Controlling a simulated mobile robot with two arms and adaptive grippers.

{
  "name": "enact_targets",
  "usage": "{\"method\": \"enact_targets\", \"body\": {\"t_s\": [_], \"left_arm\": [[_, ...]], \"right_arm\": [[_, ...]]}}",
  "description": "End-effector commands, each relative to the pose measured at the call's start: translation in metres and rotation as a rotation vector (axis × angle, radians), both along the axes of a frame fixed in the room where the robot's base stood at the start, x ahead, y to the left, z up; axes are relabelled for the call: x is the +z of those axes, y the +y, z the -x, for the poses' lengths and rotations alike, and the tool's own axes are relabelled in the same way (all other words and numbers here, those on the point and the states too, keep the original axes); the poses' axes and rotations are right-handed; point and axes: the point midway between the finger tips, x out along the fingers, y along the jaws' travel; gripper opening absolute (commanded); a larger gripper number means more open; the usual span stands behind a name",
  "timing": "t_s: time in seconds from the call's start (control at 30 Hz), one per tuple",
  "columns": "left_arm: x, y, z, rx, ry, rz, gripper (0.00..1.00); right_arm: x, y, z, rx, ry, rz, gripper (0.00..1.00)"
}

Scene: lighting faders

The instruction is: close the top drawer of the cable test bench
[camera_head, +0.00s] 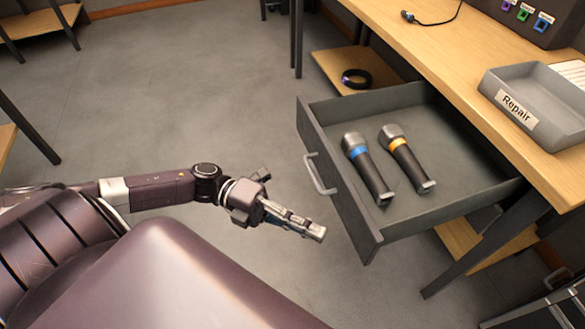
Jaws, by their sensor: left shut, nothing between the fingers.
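The top drawer (343,185) of the cable test bench (448,62) stands pulled well out from under the wooden top. It is grey, with a pale bar handle (320,174) on its front. Two microphones lie in it, one with a blue band (368,169) and one with an orange band (407,160). My left gripper (318,234) is shut and empty. In the picture it is just left of the drawer front's near end, below the handle, and looks apart from it. My right gripper is not in view.
A grey Repair tray (533,106) and a dark box with coloured sockets (526,18) stand on the bench top. A black cable coil (356,79) lies on the lower shelf. The grey floor (200,90) left of the drawer is clear.

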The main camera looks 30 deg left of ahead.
Motion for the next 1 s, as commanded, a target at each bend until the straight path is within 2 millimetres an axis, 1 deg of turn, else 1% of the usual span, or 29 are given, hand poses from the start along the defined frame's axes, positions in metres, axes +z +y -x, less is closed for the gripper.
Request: {"method": "enact_targets", "body": {"t_s": [0.03,0.1,0.2,0.33,0.5,0.87,1.0], "left_arm": [[0.001,-0.012,-0.002,-0.002,-0.004,0.005,0.0],[0.002,-0.026,-0.004,-0.001,-0.004,0.006,0.0],[0.0,-0.032,-0.018,0.002,-0.004,0.002,0.0],[0.0,-0.04,-0.028,0.001,-0.003,0.001,0.0],[0.0,-0.045,-0.034,0.002,0.001,0.001,0.0],[-0.001,-0.045,-0.035,0.002,0.002,0.0,0.0],[-0.001,-0.048,-0.039,0.002,-0.001,0.0,0.0]], "right_arm": [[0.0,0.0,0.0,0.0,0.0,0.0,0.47],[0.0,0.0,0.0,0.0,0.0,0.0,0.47],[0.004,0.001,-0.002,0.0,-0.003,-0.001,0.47],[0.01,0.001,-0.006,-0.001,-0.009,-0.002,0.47],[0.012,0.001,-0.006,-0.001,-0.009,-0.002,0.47],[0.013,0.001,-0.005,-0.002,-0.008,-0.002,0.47],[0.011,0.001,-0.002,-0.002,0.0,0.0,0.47]]}}
